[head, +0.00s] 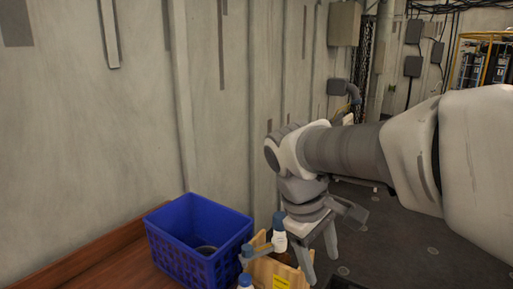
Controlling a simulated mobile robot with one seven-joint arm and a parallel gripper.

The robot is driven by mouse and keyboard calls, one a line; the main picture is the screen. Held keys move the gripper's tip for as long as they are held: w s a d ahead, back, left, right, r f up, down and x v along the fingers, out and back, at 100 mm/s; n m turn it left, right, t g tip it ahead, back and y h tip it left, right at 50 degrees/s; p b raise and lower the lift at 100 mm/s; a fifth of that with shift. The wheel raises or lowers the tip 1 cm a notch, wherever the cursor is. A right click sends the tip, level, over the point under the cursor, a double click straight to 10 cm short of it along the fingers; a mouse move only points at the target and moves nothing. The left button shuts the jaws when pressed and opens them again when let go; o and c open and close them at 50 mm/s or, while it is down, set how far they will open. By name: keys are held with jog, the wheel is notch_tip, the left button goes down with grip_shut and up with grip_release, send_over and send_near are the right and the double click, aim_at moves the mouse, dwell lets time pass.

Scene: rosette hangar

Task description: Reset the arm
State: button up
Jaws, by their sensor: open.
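My arm reaches in from the right of the head view and bends down at the wrist. My gripper (320,268) hangs from it with its fingers pointing down, spread apart and open. I see nothing held between them. The gripper is just right of a light wooden box (263,274) with bottles in it. Whether it touches the box I cannot tell.
A blue crate (169,250) stands on a brown wooden surface (92,262) against the grey wall (90,130). A dark round thing lies in the crate. A white bottle (279,240) stands in the wooden box. Dark open floor (400,240) lies to the right.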

jog(key=s+d+m+t+y, duration=0.2)
jog(key=s+m+t+y, duration=0.1)
jog(key=s+m, duration=0.5)
jog(key=shift+s+d+f+t, duration=0.2)
jog(key=shift+s+d+t, duration=0.15)
jog(key=shift+s+t, duration=0.65)
jog(key=shift+s, duration=0.1)
jog(key=shift+c, duration=1.4)
jog(key=shift+a, duration=0.1)
jog(key=shift+a, duration=0.1)
